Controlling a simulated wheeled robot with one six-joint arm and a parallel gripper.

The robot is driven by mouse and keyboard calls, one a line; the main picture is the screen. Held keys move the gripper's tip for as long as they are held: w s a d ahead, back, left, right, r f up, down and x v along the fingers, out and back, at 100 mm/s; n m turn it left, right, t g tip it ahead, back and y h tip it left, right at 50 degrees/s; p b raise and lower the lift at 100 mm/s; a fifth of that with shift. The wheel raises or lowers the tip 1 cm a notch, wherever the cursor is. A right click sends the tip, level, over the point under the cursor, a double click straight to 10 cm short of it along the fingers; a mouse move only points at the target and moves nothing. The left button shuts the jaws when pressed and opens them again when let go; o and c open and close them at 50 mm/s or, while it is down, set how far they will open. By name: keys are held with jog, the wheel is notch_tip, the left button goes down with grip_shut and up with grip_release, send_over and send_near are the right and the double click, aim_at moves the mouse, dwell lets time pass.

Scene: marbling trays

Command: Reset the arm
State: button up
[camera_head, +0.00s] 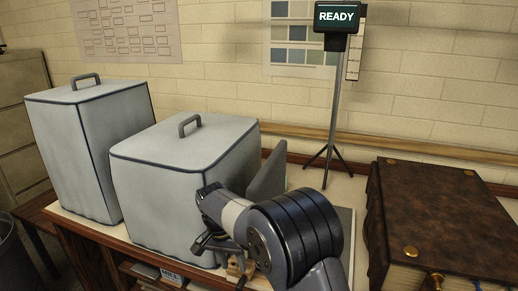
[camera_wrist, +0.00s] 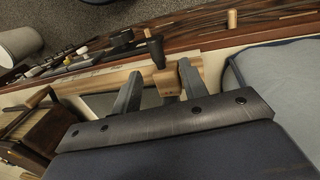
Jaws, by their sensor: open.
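My arm reaches over the table in the head view, and the gripper end is mostly hidden behind my own links. In the wrist view my gripper (camera_wrist: 158,82) is open, with its two grey fingers apart. A small wooden block (camera_wrist: 166,84) shows between the fingers, below a black handle (camera_wrist: 148,50). I cannot tell how far the block is from the fingers, and nothing looks clamped. A wooden piece also shows under my arm in the head view (camera_head: 236,270).
Two grey covered boxes with top handles, a tall one (camera_head: 85,150) and a wider one (camera_head: 180,180), stand left of my arm. A large brown book-like case (camera_head: 440,215) is at the right. A sign (camera_head: 337,16) reading "READY" stands on a tripod behind.

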aim_at(244, 284)
jog(key=f, duration=0.3)
jog(key=d+f, duration=0.1)
jog(key=f, duration=0.2)
jog(key=shift+s+d, duration=0.15)
jog(key=shift+s, duration=0.05)
jog(key=shift+d+f, duration=0.15)
jog(key=shift+f, duration=0.05)
jog(key=shift+s+d, duration=0.2)
jog(key=shift+d, duration=0.2)
jog(key=shift+d, duration=0.1)
